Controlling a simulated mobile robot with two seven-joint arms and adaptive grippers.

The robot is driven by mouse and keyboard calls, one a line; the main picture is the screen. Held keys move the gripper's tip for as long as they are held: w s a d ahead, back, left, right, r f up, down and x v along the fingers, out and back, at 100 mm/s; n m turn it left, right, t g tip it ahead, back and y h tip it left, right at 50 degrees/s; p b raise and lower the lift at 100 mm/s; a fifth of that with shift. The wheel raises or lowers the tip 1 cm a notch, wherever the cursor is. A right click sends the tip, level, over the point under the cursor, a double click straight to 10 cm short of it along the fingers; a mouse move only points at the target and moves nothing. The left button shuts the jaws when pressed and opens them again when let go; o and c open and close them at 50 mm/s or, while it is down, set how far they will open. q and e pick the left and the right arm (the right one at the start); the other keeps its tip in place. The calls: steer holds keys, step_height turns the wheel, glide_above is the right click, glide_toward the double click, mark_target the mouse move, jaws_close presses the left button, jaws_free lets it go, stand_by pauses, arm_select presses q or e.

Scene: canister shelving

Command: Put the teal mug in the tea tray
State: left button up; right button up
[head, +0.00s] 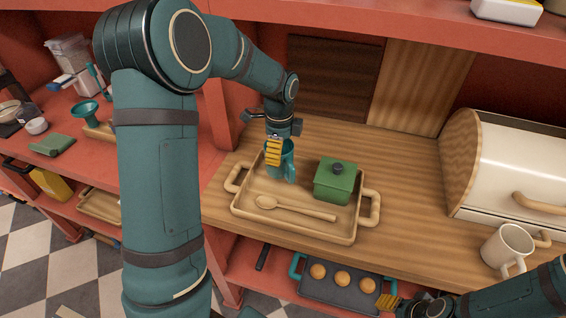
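The teal mug (288,171) is at the back left part of the wooden tea tray (295,230), inside its outline, and looks upright. My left gripper (274,151) points down at the mug, its yellow fingers against the mug's near left side and covering part of it. It looks shut on the mug. Whether the mug's base touches the tray floor is hard to tell. My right gripper (388,302) is low at the bottom right, in front of the counter; its finger opening is not clear.
A green lidded pot (333,184) and a wooden spoon (295,209) are in the tray. A cream bread bin (520,165) and a white mug (505,247) stand to the right. A dark tray (340,292) with orange-brown round items is on the shelf below.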

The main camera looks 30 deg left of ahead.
arm_select(q)
step_height(320, 180, down, 4)
steer(key=shift+r, duration=0.2)
steer(key=shift+w+f, duration=0.1)
steer(key=shift+f, duration=0.15)
steer(key=shift+f+b, duration=0.1)
steer(key=shift+b, duration=0.2)
steer(key=o, duration=1.1)
